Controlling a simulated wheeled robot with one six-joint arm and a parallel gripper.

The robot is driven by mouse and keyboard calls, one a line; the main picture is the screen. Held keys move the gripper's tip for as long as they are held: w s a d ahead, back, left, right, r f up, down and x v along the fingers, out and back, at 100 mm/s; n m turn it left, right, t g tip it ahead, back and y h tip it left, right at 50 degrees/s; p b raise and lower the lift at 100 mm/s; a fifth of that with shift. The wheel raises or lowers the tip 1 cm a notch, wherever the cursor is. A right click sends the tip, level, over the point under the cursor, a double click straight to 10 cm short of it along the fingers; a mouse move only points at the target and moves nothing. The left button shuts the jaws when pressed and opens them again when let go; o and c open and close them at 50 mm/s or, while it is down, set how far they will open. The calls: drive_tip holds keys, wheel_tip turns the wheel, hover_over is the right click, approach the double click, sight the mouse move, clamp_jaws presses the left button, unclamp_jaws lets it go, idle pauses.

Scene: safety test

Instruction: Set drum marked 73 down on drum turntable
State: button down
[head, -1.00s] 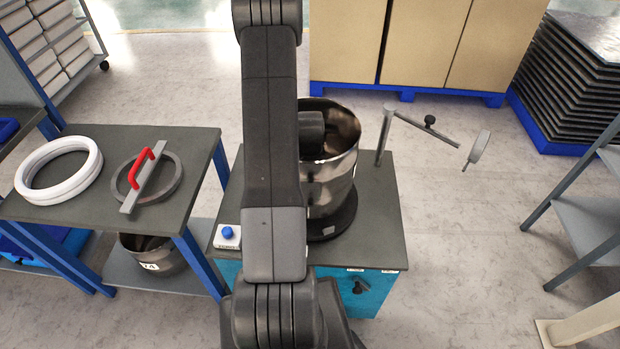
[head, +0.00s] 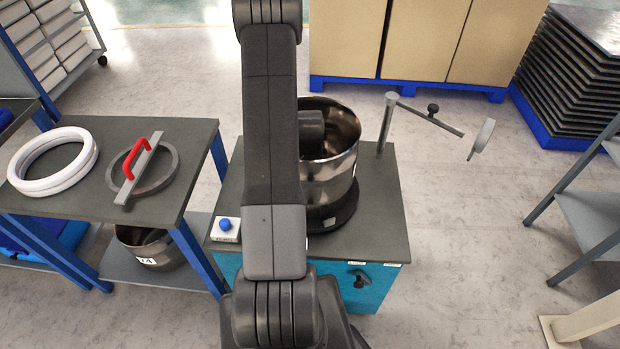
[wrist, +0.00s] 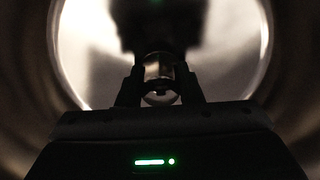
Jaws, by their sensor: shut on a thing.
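A shiny metal drum (head: 338,175), open at the top, is upright over the black round turntable (head: 335,220) on the grey-topped cabinet. Its bottom is at or just above the turntable; I cannot tell if they touch. No number shows on its visible side. My arm reaches into the drum and hides its left part. In the wrist view, my gripper (wrist: 160,88) is inside the round, bright drum interior, its jaws closed around a small shiny metal part. In the head view the fingertips are hidden.
A thin post (head: 387,125) with a jointed arm and disc rises at the cabinet's back right. A blue button box (head: 226,229) sits front left. A side table holds white rings (head: 52,160) and a red-handled ring tool (head: 145,172). Another labelled drum (head: 150,248) stands below.

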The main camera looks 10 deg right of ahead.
idle(0.4)
drive_tip(key=c, duration=1)
unclamp_jaws()
drive_tip(key=shift+o, duration=0.4)
wheel_tip(320, 180, up, 21)
drive_tip(key=p, duration=0.5)
drive_tip(key=shift+f, duration=0.15)
